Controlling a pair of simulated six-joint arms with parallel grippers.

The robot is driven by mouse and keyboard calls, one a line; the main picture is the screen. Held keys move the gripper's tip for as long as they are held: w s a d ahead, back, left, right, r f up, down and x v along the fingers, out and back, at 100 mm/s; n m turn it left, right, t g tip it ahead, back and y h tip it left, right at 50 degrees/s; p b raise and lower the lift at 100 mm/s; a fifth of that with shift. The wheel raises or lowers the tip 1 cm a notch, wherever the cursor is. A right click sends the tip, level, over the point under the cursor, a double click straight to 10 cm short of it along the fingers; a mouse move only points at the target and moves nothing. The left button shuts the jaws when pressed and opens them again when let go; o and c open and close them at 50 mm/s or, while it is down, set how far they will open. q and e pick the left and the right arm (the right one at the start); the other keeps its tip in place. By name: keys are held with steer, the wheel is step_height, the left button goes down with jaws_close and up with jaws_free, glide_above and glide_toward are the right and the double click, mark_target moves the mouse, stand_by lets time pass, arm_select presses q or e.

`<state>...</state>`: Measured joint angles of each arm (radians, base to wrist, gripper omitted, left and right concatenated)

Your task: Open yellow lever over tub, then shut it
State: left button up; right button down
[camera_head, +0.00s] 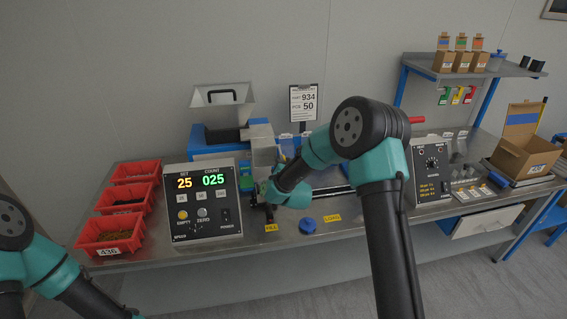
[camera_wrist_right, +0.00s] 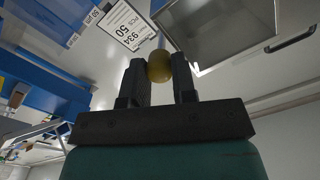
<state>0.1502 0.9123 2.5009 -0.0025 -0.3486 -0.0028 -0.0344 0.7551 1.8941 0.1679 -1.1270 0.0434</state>
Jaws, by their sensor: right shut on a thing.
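The yellow lever's round knob (camera_wrist_right: 159,66) shows in the right wrist view between the two dark fingers of my right gripper (camera_wrist_right: 160,82). The gripper is shut on it. In the head view my right gripper (camera_head: 258,192) is at the front of the grey feeder, just right of the counter box, and the knob is hidden there by my arm. I cannot make out the tub under the gripper. My left arm enters at the lower left, with its gripper out of the frame.
The counter box (camera_head: 202,205) reads SET 25 and COUNT 025. A hopper (camera_head: 221,108) stands behind; a placard (camera_head: 304,103) reads 934 and 50. Red bins (camera_head: 108,236) stand left. A blue round object (camera_head: 307,226) lies near the front edge. An open carton (camera_head: 523,153) stands right.

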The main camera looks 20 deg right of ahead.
steer(key=shift+r+g, duration=1.2)
steer(key=shift+g, duration=0.2)
steer(key=c, duration=0.9)
jaws_free()
steer(key=v, duration=1.7)
steer(key=shift+s+d, duration=0.2)
